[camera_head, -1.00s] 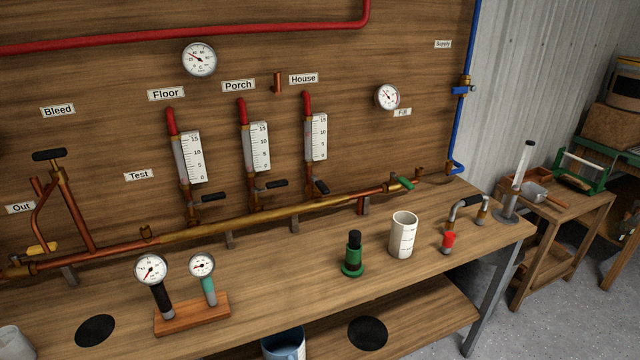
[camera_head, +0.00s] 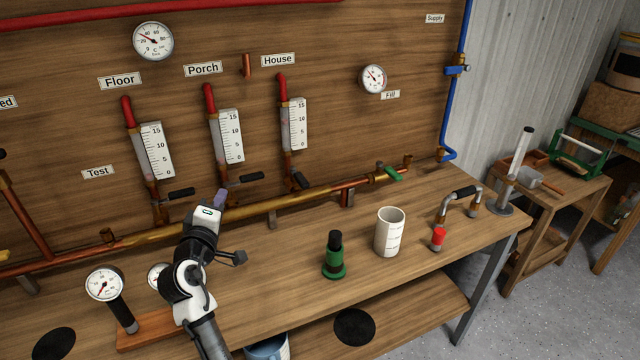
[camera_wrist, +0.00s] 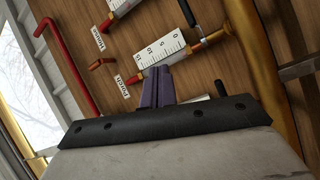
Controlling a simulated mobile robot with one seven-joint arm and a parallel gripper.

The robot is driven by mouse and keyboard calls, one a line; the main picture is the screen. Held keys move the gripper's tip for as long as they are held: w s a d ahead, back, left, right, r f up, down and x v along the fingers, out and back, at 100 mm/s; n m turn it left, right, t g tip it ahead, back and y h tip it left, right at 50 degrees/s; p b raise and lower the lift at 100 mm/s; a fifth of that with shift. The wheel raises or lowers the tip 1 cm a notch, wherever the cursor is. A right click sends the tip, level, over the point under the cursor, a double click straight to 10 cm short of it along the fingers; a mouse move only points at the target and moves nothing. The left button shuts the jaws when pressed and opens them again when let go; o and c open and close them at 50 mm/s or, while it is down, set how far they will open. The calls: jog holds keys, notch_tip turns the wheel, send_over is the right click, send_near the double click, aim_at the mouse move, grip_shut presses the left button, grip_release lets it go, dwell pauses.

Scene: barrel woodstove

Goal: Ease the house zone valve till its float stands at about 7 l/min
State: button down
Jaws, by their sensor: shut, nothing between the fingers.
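The house zone valve's black handle (camera_head: 298,180) sits below the House flow meter (camera_head: 295,123) on the board and slants down to the right. That meter has a white 0–15 scale; its float is too small to read. The Porch meter (camera_head: 228,135) is left of it, with a black handle (camera_head: 251,179) pointing right. My gripper (camera_head: 221,197), with purple fingers, is shut and empty, in front of the board, left of the Porch handle in the picture and apart from the House handle. The wrist view shows the fingertips (camera_wrist: 157,75) before a scaled meter (camera_wrist: 160,48).
A brass manifold (camera_head: 240,210) runs along the board's foot. The bench right of my arm has free room between these.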

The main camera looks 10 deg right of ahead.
jog(key=w+d+f+g+h, duration=0.1)
jog(key=d+f+g+h, duration=0.25)
jog(key=d+f, duration=0.3)
jog(key=b, duration=0.2)
send_near(295, 179)
jog(key=w+a+f, duration=0.1)
jog(key=w, duration=0.2)
jog(key=d, duration=0.2)
jog(key=d+h, duration=0.1)
jog(key=shift+w+n+t+p, duration=0.3)
jog(key=shift+w+t, duration=0.05)
jog(key=shift+w, duration=0.05)
jog(key=shift+w+d, duration=0.1)
jog(key=shift+d, duration=0.3)
